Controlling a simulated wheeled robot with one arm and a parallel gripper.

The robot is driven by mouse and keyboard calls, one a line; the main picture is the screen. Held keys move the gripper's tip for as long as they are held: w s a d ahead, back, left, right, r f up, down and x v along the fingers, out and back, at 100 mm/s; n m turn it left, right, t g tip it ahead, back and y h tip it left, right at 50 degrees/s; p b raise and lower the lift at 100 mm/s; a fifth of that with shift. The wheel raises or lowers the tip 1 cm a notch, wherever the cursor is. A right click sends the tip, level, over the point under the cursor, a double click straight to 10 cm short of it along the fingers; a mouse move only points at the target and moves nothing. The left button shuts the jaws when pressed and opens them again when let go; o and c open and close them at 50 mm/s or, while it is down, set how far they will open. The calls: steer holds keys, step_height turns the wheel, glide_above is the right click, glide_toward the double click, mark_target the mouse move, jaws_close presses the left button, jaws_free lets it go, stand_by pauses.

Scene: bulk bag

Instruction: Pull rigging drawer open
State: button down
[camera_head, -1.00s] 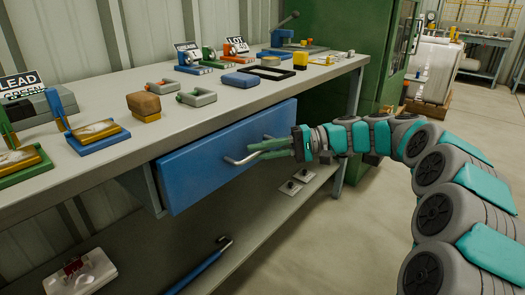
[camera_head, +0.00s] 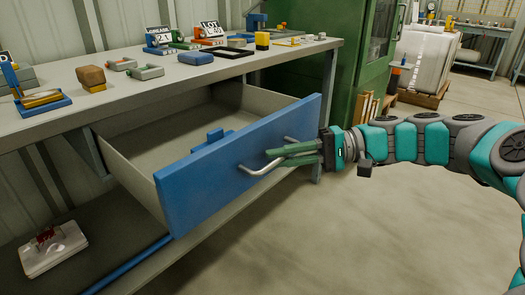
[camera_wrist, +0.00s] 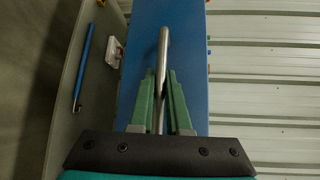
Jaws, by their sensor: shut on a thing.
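The rigging drawer has a blue front (camera_head: 205,185) and pale inner walls, and it stands well out from under the workbench in the head view. Its silver bar handle (camera_head: 262,168) crosses the front. My gripper (camera_head: 285,156), with green fingers, is shut on this handle from the right. In the wrist view the handle (camera_wrist: 162,52) runs between the two green fingers (camera_wrist: 161,105), with the blue drawer front (camera_wrist: 190,60) behind it. A small blue object (camera_head: 208,140) shows inside the drawer near its front; the rest of the visible drawer floor looks bare.
The workbench top (camera_head: 150,88) carries several clamps, blocks and label signs. A white case (camera_head: 52,248) and a blue bar (camera_head: 130,264) lie on the lower shelf. A green cabinet (camera_head: 350,60) stands beyond the bench. The floor (camera_head: 350,235) right of the drawer is clear.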

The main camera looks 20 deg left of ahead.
steer(key=shift+s+d, duration=0.35)
steer(key=shift+d, duration=0.45)
steer(key=shift+s+d, duration=0.3)
steer(key=shift+d, duration=0.5)
steer(key=c, duration=0.9)
jaws_free()
steer(key=shift+d, duration=0.1)
steer(key=v, duration=0.7)
steer(key=shift+w+d, duration=0.2)
steer(key=shift+d, duration=0.05)
